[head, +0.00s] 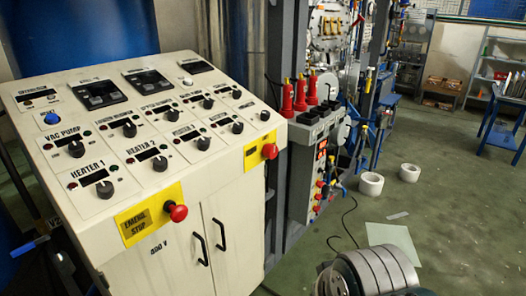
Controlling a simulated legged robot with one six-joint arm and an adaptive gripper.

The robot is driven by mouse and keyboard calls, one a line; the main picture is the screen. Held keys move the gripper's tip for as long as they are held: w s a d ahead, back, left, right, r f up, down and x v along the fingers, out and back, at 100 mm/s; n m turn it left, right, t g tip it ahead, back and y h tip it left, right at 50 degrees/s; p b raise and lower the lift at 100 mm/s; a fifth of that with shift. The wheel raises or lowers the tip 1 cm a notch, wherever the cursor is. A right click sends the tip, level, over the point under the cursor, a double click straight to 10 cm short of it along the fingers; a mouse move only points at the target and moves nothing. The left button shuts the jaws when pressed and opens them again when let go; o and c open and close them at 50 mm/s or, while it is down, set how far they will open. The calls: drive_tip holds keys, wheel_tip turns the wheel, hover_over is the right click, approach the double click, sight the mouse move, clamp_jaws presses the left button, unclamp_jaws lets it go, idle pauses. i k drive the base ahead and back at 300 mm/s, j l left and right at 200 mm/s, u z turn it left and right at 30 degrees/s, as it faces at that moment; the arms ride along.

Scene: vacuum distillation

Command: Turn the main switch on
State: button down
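A cream control cabinet (190,232) with a sloped panel fills the left half of the head view. The panel carries several black rotary knobs, including VAC PUMP (76,149), HEATER 1 (105,188) and HEATER 2 (160,163). A blue button (51,118) is at its left edge. A red knob (178,212) sits on a yellow plate (142,222) marked EMERG. STOP. Another red knob (269,151) sits on a second yellow plate (255,156) with unreadable marking. I cannot tell which control is the main switch.
A second unit (303,155) with red-handled parts (300,94) stands behind the cabinet, beside grey posts. White rolls (371,184) and a pale sheet (392,240) lie on the green floor. A blue table (503,122) stands at right. The floor at right is mostly clear.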

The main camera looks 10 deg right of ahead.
sight(270, 150)
drive_tip(key=i+l, duration=0.15)
drive_tip(key=l, duration=0.2)
drive_tip(key=i+l+u, duration=0.1)
drive_tip(key=l, duration=0.25)
drive_tip(key=i+l, duration=0.25)
drive_tip(key=i+l+u, duration=0.1)
drive_tip(key=l, duration=0.3)
